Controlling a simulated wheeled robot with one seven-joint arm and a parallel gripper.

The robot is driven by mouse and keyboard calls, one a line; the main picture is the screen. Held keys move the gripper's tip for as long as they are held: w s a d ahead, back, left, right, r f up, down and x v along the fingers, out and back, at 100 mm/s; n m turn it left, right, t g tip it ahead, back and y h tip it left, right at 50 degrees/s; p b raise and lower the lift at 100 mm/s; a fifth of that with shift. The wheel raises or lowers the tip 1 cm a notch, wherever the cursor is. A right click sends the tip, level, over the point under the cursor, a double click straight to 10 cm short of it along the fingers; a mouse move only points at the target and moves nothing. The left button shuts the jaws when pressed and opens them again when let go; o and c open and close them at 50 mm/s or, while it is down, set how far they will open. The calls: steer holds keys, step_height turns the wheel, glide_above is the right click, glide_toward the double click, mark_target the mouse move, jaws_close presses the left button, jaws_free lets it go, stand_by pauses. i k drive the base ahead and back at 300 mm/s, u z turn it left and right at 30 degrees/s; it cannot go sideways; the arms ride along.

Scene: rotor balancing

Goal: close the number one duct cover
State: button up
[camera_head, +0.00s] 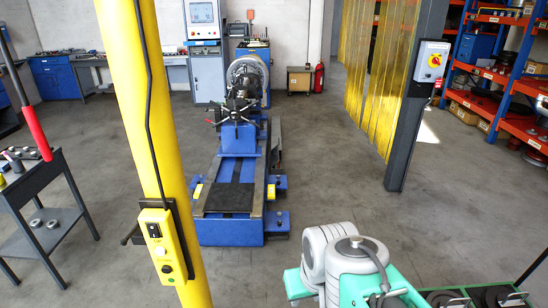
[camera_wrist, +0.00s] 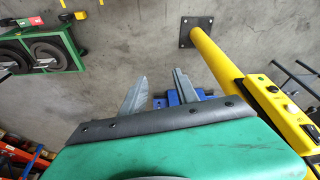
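I cannot make out a duct cover marked number one in either view. A green frame (camera_wrist: 83,62) with dark round openings or discs (camera_wrist: 48,52) is at the upper left of the wrist view. Part of what looks like the same frame shows at the bottom right of the head view (camera_head: 480,296); I cannot tell whether it holds the duct covers. My gripper (camera_wrist: 160,90) shows two grey fingers spread apart with nothing between them, well away from that frame. My green and white arm, at the lower right of the head view, hides what is behind it.
A yellow post (camera_head: 160,110) with a control box (camera_head: 163,245) stands at the left. The blue balancing machine (camera_head: 232,232) is in the middle. A dark cart (camera_head: 38,185) is at far left, a grey post (camera_head: 412,125) and orange shelves (camera_head: 485,75) at right. Floor between is clear.

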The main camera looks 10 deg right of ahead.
mark_target(275, 159)
steer(key=z, duration=0.85)
steer(key=i, duration=7.05)
steer(key=u, duration=3.45)
steer(key=i, duration=0.55)
steer(key=z, duration=0.05)
